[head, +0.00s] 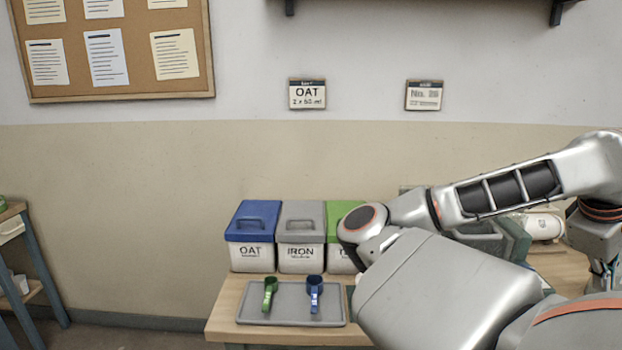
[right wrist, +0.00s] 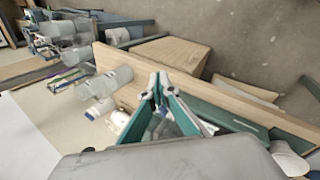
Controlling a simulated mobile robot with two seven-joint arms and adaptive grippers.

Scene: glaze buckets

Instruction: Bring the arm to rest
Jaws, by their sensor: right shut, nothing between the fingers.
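My right arm stretches across the right of the head view, bent, with its elbow in front of the lidded bins and its wrist at the far right. My right gripper (head: 604,275) hangs below that wrist, partly cut off by the picture edge. In the right wrist view the gripper's fingers (right wrist: 158,80) meet at their tips, shut and empty. They are above the bench edge area, with nothing held. My left gripper is not in view.
A blue-lidded OAT bin (head: 252,238), a grey-lidded IRON bin (head: 301,238) and a green-lidded bin (head: 340,215) stand on the wooden bench (head: 226,304). A grey tray (head: 290,302) holds a green scoop (head: 269,293) and a blue scoop (head: 315,292). A white canister (head: 545,226) lies behind my arm.

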